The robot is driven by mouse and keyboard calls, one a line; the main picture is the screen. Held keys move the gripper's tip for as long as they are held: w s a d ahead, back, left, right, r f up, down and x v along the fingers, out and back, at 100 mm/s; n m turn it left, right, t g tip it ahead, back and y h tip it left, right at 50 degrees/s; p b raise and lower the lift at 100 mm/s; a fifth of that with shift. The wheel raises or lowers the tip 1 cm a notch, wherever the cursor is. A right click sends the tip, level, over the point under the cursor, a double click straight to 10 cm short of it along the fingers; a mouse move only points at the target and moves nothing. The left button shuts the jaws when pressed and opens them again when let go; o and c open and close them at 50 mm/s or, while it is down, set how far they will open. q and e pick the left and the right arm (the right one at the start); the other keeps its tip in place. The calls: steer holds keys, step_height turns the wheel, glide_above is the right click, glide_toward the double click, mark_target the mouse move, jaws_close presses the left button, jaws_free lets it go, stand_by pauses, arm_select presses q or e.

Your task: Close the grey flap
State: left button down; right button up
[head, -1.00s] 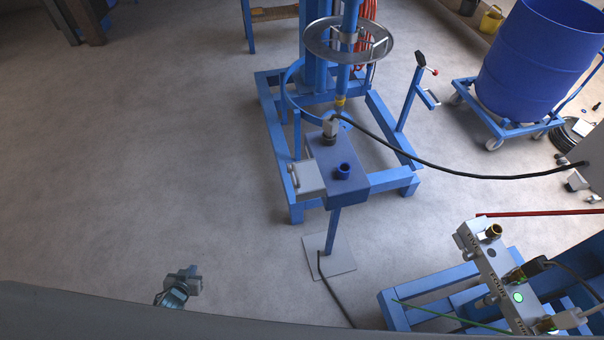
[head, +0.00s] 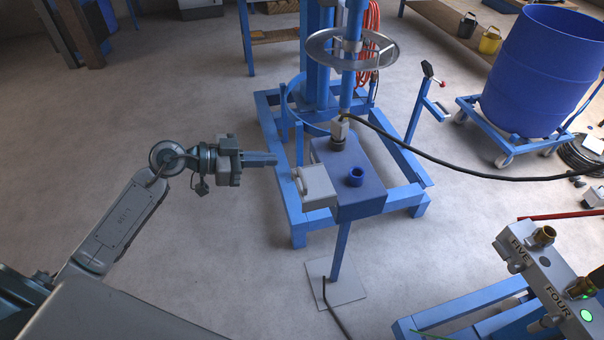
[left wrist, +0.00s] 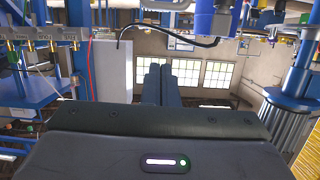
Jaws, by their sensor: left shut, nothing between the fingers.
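The grey flap (head: 318,187) is a light grey part with a small handle on its left edge. It sticks out from the left side of a blue box (head: 362,196) on a post. My left gripper (head: 275,159) is shut and empty, with its fingers pointing right. In the head view its tips are just left of and above the flap, with a small gap in the picture; I cannot tell the true distance. Its dark fingers (left wrist: 160,84) also show close together in the left wrist view. My right gripper is not in view.
A blue floor frame (head: 297,226) with a column and a metal ring (head: 390,48) stands behind the box. A black cable (head: 425,157) runs right. A grey connector block (head: 553,278) stands at the lower right. The floor at left is open.

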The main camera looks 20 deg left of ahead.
arm_select(q)
steer(key=d, duration=0.1)
steer(key=p, duration=0.2)
glide_above(294, 173)
steer(key=s+d, duration=0.3)
steer(key=d, duration=0.1)
steer(key=shift+w+f, duration=0.2)
steer(key=shift+f, duration=0.95)
steer(key=f, duration=0.1)
steer(key=a+f, duration=0.1)
steer(key=s+f, duration=0.1)
steer(key=shift+a, duration=0.3)
steer(key=shift+a+f, duration=0.15)
steer(key=shift+f, duration=0.15)
steer(key=shift+s, duration=0.1)
steer(key=shift+s+a+f+h, duration=0.15)
steer(key=shift+a+f+h, duration=0.15)
steer(key=shift+f, duration=0.05)
